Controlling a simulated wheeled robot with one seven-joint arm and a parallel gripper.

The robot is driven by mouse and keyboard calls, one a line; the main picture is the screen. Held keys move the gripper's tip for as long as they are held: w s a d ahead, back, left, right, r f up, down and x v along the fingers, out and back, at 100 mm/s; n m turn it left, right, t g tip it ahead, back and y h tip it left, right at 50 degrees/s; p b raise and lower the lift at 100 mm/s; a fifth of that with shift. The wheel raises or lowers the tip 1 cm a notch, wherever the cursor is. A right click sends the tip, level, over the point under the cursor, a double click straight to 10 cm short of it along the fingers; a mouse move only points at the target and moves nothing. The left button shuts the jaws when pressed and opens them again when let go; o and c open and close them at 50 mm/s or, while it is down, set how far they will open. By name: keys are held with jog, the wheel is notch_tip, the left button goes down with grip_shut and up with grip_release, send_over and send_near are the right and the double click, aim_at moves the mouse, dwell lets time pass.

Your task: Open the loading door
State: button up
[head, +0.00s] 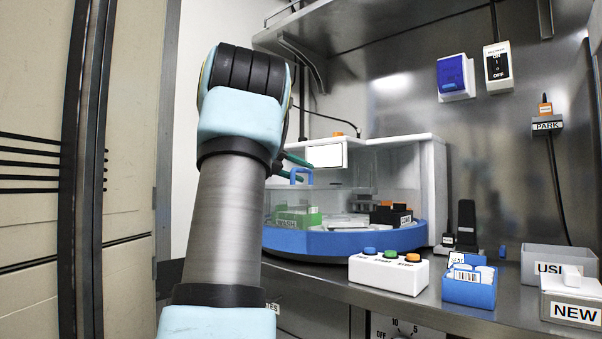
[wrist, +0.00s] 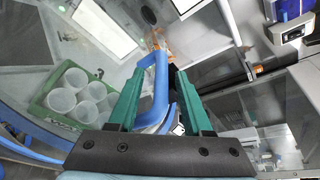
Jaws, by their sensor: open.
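The loading door appears to be the clear curved panel (head: 345,190) on the front of the white and blue machine (head: 432,180). A blue loop handle (head: 301,175) stands out from its upper left part. My gripper (wrist: 158,72) has two green fingers, open, with the blue handle (wrist: 154,92) showing between them in the wrist view. I cannot tell whether either finger touches the handle. In the head view my gripper (head: 296,168) is mostly hidden behind my arm; only its green fingertips show beside the handle. The door looks closed.
Behind the clear panel are a green rack (head: 293,217) with white cups and a black rack (head: 391,215). A shelf (head: 345,20) overhangs the machine.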

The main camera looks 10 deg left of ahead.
jog(key=v, duration=1)
jog(key=shift+s+a+p, duration=0.15)
jog(key=shift+s+p, duration=0.05)
jog(key=shift+p, duration=0.2)
jog(key=shift+r, duration=0.1)
